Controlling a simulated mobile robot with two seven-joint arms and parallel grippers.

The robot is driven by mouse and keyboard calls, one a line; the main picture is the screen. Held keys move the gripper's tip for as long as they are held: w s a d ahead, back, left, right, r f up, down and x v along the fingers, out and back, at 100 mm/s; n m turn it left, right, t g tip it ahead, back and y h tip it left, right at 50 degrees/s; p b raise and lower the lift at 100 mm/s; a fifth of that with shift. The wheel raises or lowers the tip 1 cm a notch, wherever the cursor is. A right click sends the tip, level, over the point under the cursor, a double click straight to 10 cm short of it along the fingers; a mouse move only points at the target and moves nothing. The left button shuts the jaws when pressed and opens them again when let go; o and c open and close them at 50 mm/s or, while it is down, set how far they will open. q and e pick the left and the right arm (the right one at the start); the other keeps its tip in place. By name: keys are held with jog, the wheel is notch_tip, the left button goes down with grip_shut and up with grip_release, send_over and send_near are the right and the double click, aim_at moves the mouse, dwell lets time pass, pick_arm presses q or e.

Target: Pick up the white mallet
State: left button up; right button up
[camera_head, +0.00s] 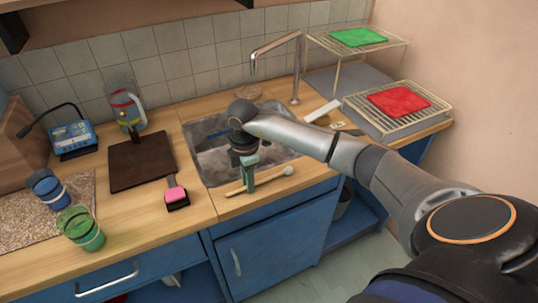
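The white mallet (287,171) lies on the wooden counter at the front edge of the sink. Its pale round head points right and its thin wooden handle runs left and toward the front. My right gripper (249,183) points down at the handle, left of the head, and hides part of it. Its fingers are seen nearly edge-on, so I cannot tell whether they are open or shut on the handle. My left gripper is not in view.
The sink (215,172) lies behind the mallet, with a tall tap (297,70). Left are a dark board (140,165), a pink-and-black item (176,195), a blue cup (48,190) and a green cup (80,228). A rack with a red cloth-like piece (398,101) stands right.

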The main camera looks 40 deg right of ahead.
grip_shut()
dwell(1.0)
